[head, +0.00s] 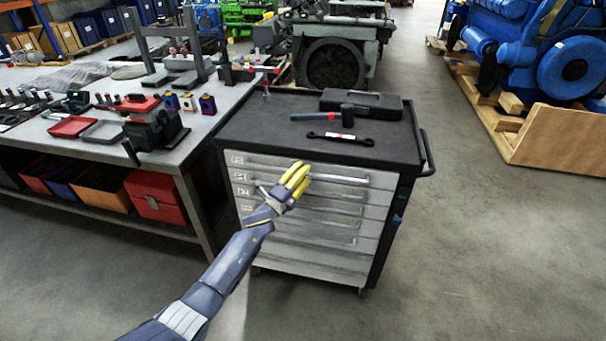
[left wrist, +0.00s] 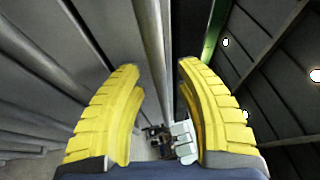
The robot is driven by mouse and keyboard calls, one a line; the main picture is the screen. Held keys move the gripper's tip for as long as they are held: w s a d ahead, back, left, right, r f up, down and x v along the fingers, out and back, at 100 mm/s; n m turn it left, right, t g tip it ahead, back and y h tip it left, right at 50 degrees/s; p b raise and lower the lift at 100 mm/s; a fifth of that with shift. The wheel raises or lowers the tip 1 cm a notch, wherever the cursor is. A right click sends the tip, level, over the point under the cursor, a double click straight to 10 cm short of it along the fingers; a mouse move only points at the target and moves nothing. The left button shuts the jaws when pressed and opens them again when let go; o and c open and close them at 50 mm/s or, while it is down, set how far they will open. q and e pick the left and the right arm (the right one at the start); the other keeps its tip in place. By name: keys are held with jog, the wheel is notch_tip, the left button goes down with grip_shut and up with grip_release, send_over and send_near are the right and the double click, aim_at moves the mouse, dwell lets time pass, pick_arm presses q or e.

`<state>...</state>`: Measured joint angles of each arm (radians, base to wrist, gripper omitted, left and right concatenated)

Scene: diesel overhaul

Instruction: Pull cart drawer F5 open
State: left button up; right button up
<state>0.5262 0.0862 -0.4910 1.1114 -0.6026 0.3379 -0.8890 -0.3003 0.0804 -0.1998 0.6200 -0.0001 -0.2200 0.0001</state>
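The grey tool cart (head: 390,155) stands in the middle of the head view, with a stack of pale drawer fronts (head: 318,262) facing me. The drawers look shut. Their small labels at the left edge are too small to read, so I cannot tell which front is F5. My left gripper (head: 297,176) has yellow fingers and is in front of the upper drawers, hiding part of them. In the left wrist view its fingers (left wrist: 160,68) are spread apart, with a long pale handle bar (left wrist: 153,35) showing beyond the gap. I cannot tell whether they touch it. My right gripper is not in view.
On the cart top lie a black case (head: 362,103), a hammer (head: 330,114) and a dark wrench (head: 340,137). A workbench (head: 200,150) with tools stands close on the left. A blue engine (head: 510,40) on a wooden pallet is at right. The floor (head: 460,260) at right is clear.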

pick_arm(q)
jog(key=shift+c, duration=0.4)
grip_shut()
